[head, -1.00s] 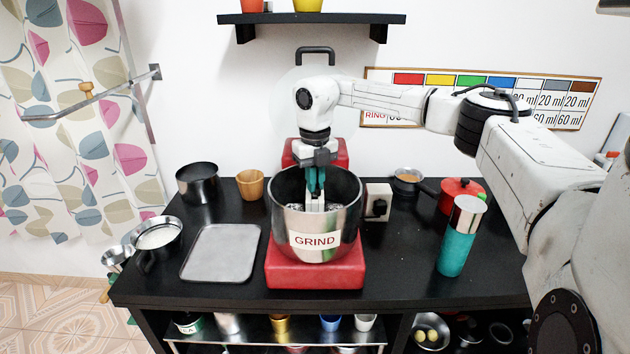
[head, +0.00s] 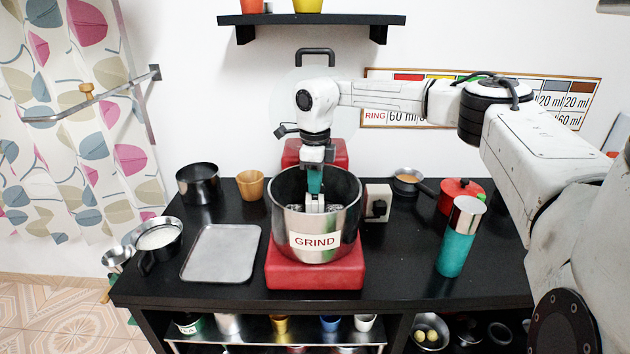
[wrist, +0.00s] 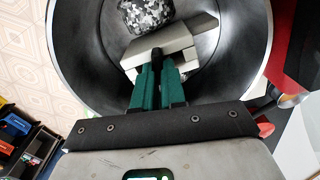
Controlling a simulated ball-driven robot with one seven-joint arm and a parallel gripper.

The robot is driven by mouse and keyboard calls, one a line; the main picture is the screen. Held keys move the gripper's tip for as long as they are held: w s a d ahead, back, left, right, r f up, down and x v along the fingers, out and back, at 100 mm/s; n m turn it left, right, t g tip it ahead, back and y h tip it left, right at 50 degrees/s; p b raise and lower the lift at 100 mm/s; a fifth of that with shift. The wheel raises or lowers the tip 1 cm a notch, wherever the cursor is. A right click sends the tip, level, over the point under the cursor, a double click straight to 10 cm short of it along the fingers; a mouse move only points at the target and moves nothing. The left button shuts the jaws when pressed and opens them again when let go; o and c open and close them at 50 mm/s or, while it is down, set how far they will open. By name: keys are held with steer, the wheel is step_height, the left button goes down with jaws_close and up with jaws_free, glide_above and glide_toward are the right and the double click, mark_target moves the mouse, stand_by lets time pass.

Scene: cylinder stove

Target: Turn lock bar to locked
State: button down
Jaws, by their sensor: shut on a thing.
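A steel bowl (head: 345,225) labelled GRIND sits on a red base (head: 315,272) on the black table. Inside it is a pale grey bar-like part (head: 316,204), which I take for the lock bar. It also shows in the wrist view (wrist: 203,46), lying at a slant across the bowl's inside. My gripper (head: 315,191) reaches straight down into the bowl. In the wrist view its green fingers (wrist: 158,62) are closed together on a small dark post (wrist: 157,53) at the bar's middle. The fingers hide part of the bar.
The bowl's wall (wrist: 72,60) surrounds my fingers. A black-and-white mottled lump (wrist: 147,14) lies inside it near the bar. A metal tray (head: 222,253) is left of the base; a grey switch box (head: 378,203) and a teal bottle (head: 458,240) are to the right.

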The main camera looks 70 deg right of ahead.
steer(key=shift+w+r+n, duration=0.1)
steer(key=shift+n, duration=1)
steer(key=c, duration=1.2)
jaws_free()
step_height(320, 180, up, 11)
steer(key=b, duration=0.1)
steer(key=shift+f, duration=0.2)
